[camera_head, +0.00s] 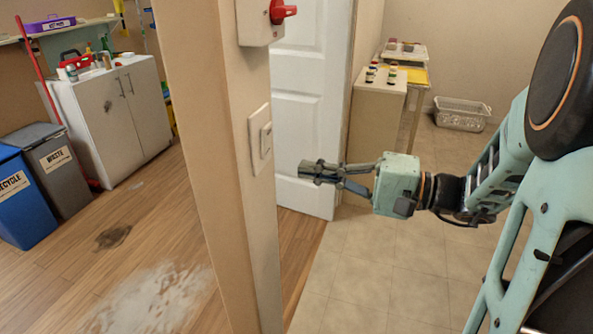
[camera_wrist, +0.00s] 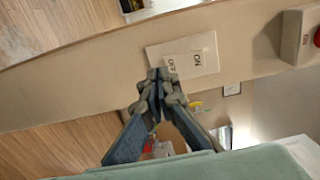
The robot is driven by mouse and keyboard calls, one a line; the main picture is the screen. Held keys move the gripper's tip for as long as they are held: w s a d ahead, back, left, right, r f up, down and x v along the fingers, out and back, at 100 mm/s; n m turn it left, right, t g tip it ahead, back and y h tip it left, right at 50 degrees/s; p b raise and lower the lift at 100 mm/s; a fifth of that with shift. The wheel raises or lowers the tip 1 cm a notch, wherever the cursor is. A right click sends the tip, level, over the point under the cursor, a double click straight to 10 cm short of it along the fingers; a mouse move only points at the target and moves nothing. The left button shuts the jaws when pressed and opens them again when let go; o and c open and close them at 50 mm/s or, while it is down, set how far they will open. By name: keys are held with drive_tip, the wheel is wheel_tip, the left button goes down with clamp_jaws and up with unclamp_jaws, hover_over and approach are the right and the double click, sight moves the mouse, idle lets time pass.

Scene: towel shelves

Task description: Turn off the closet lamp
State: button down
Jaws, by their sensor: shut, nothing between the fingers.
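A beige wall switch (camera_head: 260,139) sits on the narrow end of the wall in the head view. In the wrist view, its plate (camera_wrist: 208,44) holds a rocker marked ON and OFF. My gripper (camera_head: 311,172) is shut and empty, reaching left toward the wall, a little below and to the right of the switch in the head view. In the wrist view, my fingertips (camera_wrist: 160,76) overlap the plate's lower left edge, beside the OFF mark. I cannot tell whether they touch it. No lamp can be made out.
A box (camera_head: 255,28) with a red knob (camera_head: 283,11) is mounted above the switch. A white door (camera_head: 303,110) stands behind my gripper. A small cabinet (camera_head: 375,120) with bottles and a white basket (camera_head: 462,113) are farther back. The tiled floor (camera_head: 360,270) is clear.

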drive_tip(key=v, duration=0.7)
drive_tip(key=shift+d+f, duration=0.2)
drive_tip(key=shift+f, duration=0.3)
